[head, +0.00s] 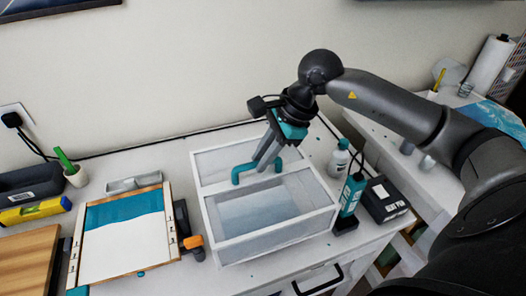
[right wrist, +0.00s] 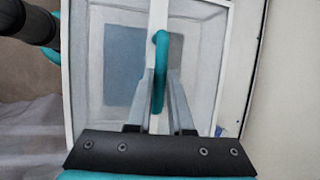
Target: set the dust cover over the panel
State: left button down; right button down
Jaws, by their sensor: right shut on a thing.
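The dust cover (head: 262,243) is a clear box with a white frame and a teal bar handle (head: 241,172) on top. It appears to stand on the table right of the panel. My right gripper (head: 266,164) is shut on the handle from above; the right wrist view shows the fingers on either side of the handle (right wrist: 161,62). The panel (head: 122,240) lies at the left, a flat board with a teal band at the far end and white below, with wooden edging. It is uncovered. A blue-grey rectangle shows through the cover. My left gripper is out of view.
An orange-ended tool (head: 193,243) lies between panel and cover. A teal bottle (head: 352,194), a white bottle (head: 339,158) and a dark box (head: 385,200) stand right of the cover. A yellow level (head: 36,211) and a wooden board (head: 27,262) lie at the far left.

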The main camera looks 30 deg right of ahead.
aim_at(264, 177)
jog(key=shift+f+b, duration=0.35)
jog(key=shift+f, duration=0.5)
notch_tip(264, 177, down, 5)
jog(key=b, duration=0.5)
jog(key=shift+f, duration=0.25)
jog(key=c, duration=0.7)
grip_release()
jog(key=shift+c, duration=0.2)
jog(key=b+v, duration=0.1)
jog(key=v, duration=1.4)
jog(key=shift+b, duration=0.35)
